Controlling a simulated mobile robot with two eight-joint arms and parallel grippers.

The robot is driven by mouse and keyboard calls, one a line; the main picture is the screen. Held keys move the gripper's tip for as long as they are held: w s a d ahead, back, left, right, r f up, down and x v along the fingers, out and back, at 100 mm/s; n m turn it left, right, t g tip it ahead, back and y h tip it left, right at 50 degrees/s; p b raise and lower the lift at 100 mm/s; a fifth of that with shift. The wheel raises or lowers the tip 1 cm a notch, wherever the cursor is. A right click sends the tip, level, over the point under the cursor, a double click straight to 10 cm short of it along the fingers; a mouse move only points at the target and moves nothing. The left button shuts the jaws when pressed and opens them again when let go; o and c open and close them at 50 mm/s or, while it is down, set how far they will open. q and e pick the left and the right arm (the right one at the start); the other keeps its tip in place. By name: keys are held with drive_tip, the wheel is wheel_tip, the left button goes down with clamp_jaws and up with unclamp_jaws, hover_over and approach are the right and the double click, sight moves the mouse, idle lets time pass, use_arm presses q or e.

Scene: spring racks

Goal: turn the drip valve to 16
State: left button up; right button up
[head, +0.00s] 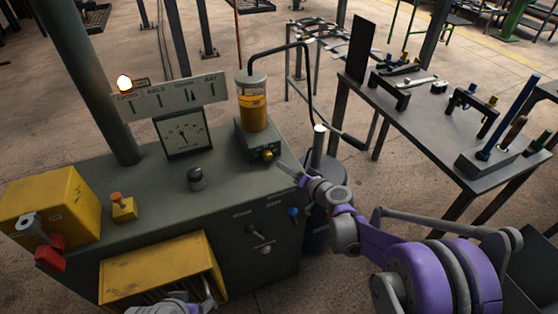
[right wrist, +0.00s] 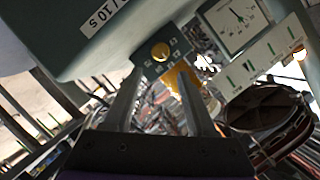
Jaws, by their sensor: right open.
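The drip valve is a small brass knob (head: 268,155) on the front of a dark block under the oil reservoir (head: 252,103). In the right wrist view the knob (right wrist: 160,52) sits on a dark plate with a ring of small numbers, too small to read surely. My right gripper (head: 283,168) is just in front of the knob, at its lower right. In the right wrist view its two fingers (right wrist: 162,80) are apart and empty, with the knob beyond the tips. Part of my left arm (head: 178,304) shows at the bottom edge; its jaws cannot be made out.
The green bench holds a dial gauge (head: 185,133), a black knob (head: 196,178), a yellow button box (head: 123,208) and a yellow box with a red lever (head: 48,208). A grey tool table (head: 425,115) stands at right.

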sight(269, 157)
drive_tip(key=x, duration=1)
drive_tip(key=shift+w+a, duration=0.1)
